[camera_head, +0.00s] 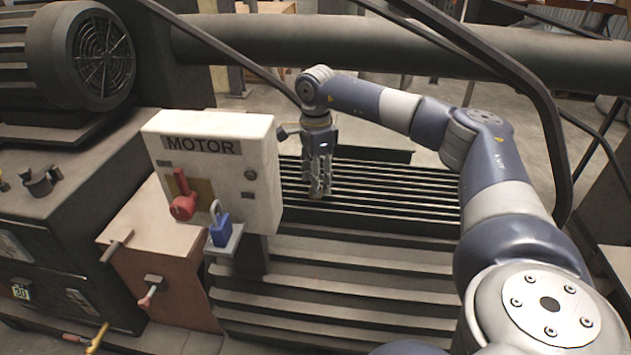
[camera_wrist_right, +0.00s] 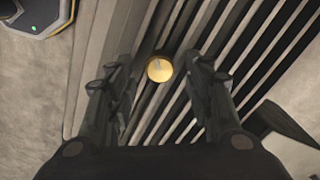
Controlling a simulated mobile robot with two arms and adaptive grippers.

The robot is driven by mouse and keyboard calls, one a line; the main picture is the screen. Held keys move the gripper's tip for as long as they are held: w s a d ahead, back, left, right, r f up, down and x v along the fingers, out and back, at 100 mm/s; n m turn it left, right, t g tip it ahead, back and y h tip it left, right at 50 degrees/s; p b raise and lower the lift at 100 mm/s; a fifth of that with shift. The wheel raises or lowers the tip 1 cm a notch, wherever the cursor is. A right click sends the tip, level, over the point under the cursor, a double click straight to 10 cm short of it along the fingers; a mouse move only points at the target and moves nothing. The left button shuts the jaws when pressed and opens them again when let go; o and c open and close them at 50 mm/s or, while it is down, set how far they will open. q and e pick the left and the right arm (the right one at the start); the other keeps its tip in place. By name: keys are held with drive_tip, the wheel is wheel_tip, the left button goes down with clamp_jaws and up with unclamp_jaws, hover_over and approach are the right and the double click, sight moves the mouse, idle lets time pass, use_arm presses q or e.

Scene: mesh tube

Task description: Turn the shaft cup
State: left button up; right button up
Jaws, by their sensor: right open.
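A small round gold-coloured cup (camera_wrist_right: 159,69), which I take for the shaft cup, shows end-on in the right wrist view. It sits among dark parallel slats. My right gripper (camera_head: 319,192) points down over the slatted part of the machine in the head view. It is open and empty, and in the wrist view its two fingers stand to the left and right of the cup with a gap on each side. I cannot tell how far above the cup the fingertips are. I cannot make out the cup in the head view. My left gripper is in neither view.
A white motor box (camera_head: 226,150) with a red switch handle (camera_head: 183,205) and a blue padlock (camera_head: 220,232) stands left of my right gripper. A thick horizontal pipe (camera_head: 270,45) runs behind my right arm. Dark slats (camera_head: 400,190) extend to the gripper's right.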

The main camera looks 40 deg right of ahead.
drive_tip(key=shift+f, duration=0.75)
drive_tip(key=shift+c, duration=1)
drive_tip(key=c, duration=0.8)
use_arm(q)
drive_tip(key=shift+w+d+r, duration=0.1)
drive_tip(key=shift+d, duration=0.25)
use_arm(e)
drive_tip(key=shift+c, duration=0.2)
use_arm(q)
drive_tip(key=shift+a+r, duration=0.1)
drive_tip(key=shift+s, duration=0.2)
use_arm(e)
drive_tip(key=shift+a+m, duration=0.1)
drive_tip(key=shift+m, duration=0.2)
